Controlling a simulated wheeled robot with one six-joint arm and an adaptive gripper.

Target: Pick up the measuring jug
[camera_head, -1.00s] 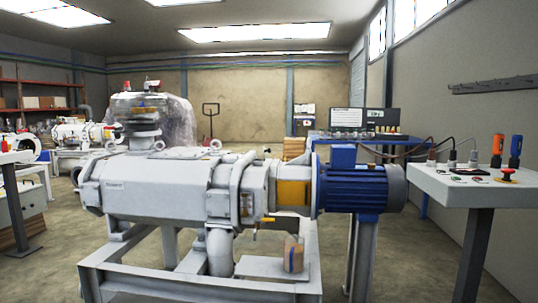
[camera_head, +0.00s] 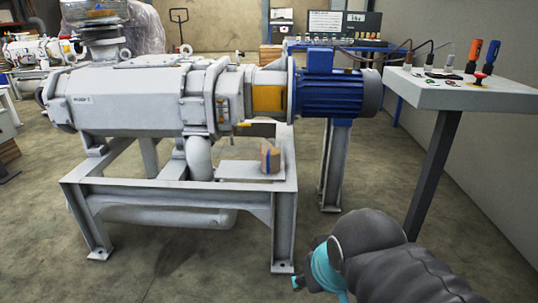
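A small brownish, see-through-looking vessel with a blue mark (camera_head: 270,158) stands upright on the grey plate (camera_head: 235,172) at the front of the pump frame. It may be the measuring jug, but it is too small to be sure. My arm enters at the lower right, dark grey with teal parts. The end of my arm, with my gripper (camera_head: 305,277), is low in the picture, right of the frame and well apart from the vessel. The fingers cannot be made out clearly.
The grey vacuum pump (camera_head: 135,100) with its blue motor (camera_head: 330,92) sits on a steel frame (camera_head: 180,190). A control desk (camera_head: 460,93) with screwdriver-like tools and a red button stands at the right. A blue bench (camera_head: 340,43) is behind. Floor in front is open.

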